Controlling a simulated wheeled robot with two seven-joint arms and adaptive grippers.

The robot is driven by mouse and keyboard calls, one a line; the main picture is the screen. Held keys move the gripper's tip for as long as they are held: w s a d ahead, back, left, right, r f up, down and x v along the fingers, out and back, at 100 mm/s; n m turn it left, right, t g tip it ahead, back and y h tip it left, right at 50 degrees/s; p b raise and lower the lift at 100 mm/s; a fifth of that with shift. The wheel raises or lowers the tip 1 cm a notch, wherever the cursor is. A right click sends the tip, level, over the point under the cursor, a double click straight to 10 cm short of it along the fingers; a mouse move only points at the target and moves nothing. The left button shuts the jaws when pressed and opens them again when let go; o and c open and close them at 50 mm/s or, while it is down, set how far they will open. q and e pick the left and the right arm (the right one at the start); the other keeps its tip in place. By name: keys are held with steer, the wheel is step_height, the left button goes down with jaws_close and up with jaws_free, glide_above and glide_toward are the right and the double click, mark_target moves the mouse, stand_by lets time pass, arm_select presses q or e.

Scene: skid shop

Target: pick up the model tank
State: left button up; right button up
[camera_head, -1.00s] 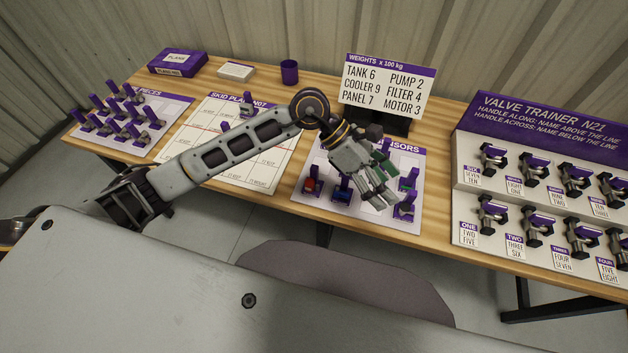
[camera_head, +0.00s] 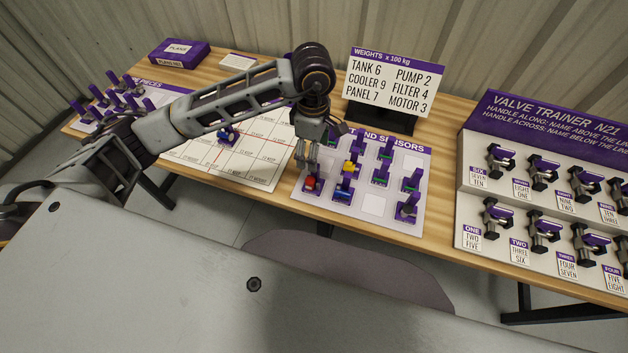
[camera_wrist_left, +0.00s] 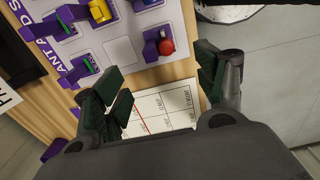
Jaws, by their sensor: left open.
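No piece carries a readable label marking it as the model tank. Small models on purple bases stand on the white plant and sensors sheet (camera_head: 372,205). They include a red rounded one (camera_head: 312,183) at the front left, a blue one (camera_head: 343,192), a yellow one (camera_head: 350,168) and several with green parts. My left gripper (camera_head: 308,160) is just above the red one in the head view, partly covering it. In the left wrist view the gripper (camera_wrist_left: 165,88) is open and empty, its fingers wide apart. The red model (camera_wrist_left: 166,47) lies beyond the fingertips, apart from them.
The gridded skid plan (camera_head: 262,172) lies to the left, with a blue model (camera_head: 226,137) on it. The pieces sheet (camera_head: 87,126) is far left. A weights sign (camera_head: 390,82) stands behind the models. The valve trainer (camera_head: 535,130) is at right.

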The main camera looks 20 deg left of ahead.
arm_select(q)
steer(key=shift+f, duration=0.1)
glide_above(313, 178)
step_height(313, 178, down, 7)
steer(key=shift+f+p, duration=0.1)
steer(key=shift+p, duration=0.25)
steer(key=shift+f, duration=0.55)
arm_select(e)
steer(key=shift+s+a+r, duration=0.3)
steer(key=shift+a+r, duration=0.05)
steer(key=shift+a, duration=0.3)
arm_select(q)
steer(key=shift+f, duration=0.2)
arm_select(e)
steer(key=shift+r, duration=0.1)
